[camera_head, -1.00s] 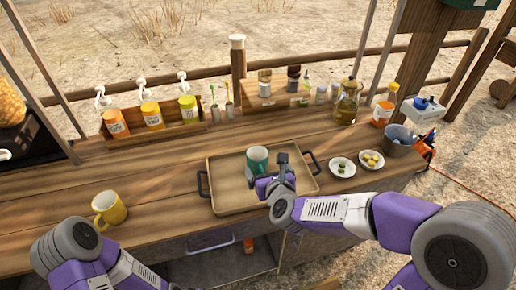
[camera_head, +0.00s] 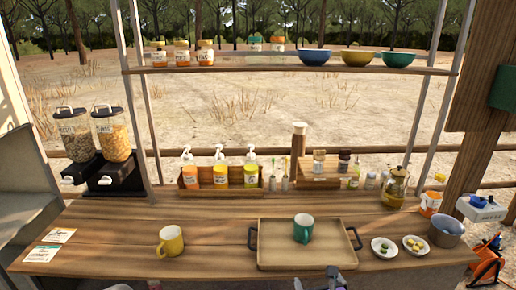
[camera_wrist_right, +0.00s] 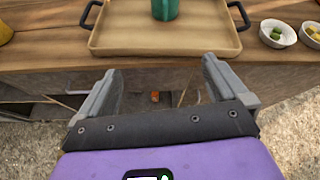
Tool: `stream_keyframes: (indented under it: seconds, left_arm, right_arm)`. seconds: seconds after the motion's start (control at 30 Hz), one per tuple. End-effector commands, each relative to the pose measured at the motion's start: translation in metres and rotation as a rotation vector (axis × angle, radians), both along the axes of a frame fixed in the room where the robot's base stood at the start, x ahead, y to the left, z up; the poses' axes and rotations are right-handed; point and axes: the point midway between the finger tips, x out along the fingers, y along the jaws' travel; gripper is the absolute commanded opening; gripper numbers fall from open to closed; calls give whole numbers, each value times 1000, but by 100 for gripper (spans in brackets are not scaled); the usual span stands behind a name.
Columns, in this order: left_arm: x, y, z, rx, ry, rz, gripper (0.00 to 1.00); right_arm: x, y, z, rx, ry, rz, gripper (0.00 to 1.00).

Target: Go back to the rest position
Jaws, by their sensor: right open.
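My right gripper (camera_wrist_right: 160,92) is open and empty in the right wrist view, its two fingers apart, in front of the counter's front edge and the tray. In the head view only the top of the right gripper (camera_head: 335,277) shows at the bottom edge. The green mug (camera_head: 303,228) stands upright on the wooden tray (camera_head: 270,258), clear of the gripper; it also shows at the top of the right wrist view (camera_wrist_right: 165,10). My left gripper is out of view.
A yellow mug (camera_head: 171,241) stands left of the tray. Two small dishes (camera_head: 384,248) and a grey bucket (camera_head: 445,232) are at the right. Pump bottles, jars and a glass oil pot (camera_head: 396,187) line the back. A shelf (camera_head: 290,70) with bowls hangs above. The counter's left part is mostly clear.

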Motion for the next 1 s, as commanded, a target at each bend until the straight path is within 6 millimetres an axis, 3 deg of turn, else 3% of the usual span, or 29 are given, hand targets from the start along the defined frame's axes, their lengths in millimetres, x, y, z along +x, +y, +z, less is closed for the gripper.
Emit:
stream_keyframes:
  seconds: [0.27,0.47,0.67,0.8,1.0]
  left_arm:
    - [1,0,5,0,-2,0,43]
    - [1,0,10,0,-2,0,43]
    - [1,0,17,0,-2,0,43]
    - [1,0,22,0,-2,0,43]
    - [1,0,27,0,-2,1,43]
  right_arm:
    - [-4,9,-59,-296,132,239,100]
    - [-22,21,-125,-602,244,568,100]
    - [-66,36,-204,-944,297,1075,100]
    - [-108,46,-252,-1134,247,1464,100]
    - [-170,56,-299,-1299,61,1950,100]
